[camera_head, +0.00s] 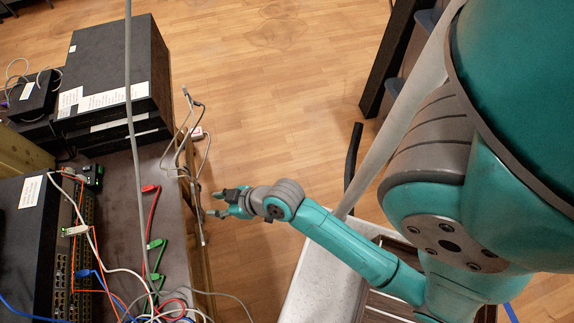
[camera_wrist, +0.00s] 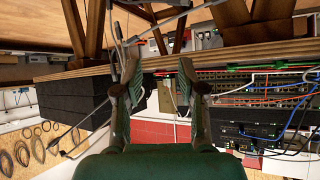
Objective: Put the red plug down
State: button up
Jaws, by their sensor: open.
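The red plug (camera_head: 150,188) is on the end of a red cable. It appears to lie on the dark bench top (camera_head: 122,187), left of my gripper. My gripper (camera_head: 217,203) is open and apart from it, just right of the bench's wooden edge. In the wrist view the two fingers of my gripper (camera_wrist: 160,75) are spread, with nothing clearly held between them.
Black stacked boxes (camera_head: 115,75) stand at the back. Grey cables (camera_head: 185,140) hang over the bench edge close to my gripper. Wooden floor (camera_head: 270,110) is open beyond.

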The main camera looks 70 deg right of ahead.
jog(key=s+r+t, duration=0.1)
jog(key=s+r, duration=0.3)
jog(key=s, duration=0.3)
jog(key=s+r+m+t+h, duration=0.1)
jog(key=s+r, duration=0.3)
jog(key=s, duration=0.4)
jog(key=s+a+r+t, duration=0.1)
jog(key=s+r+t, duration=0.1)
jog(key=s, duration=0.6)
jog(key=shift+s+r+h, duration=0.15)
jog(key=shift+r+h, duration=0.25)
jog(key=shift+r, duration=0.5)
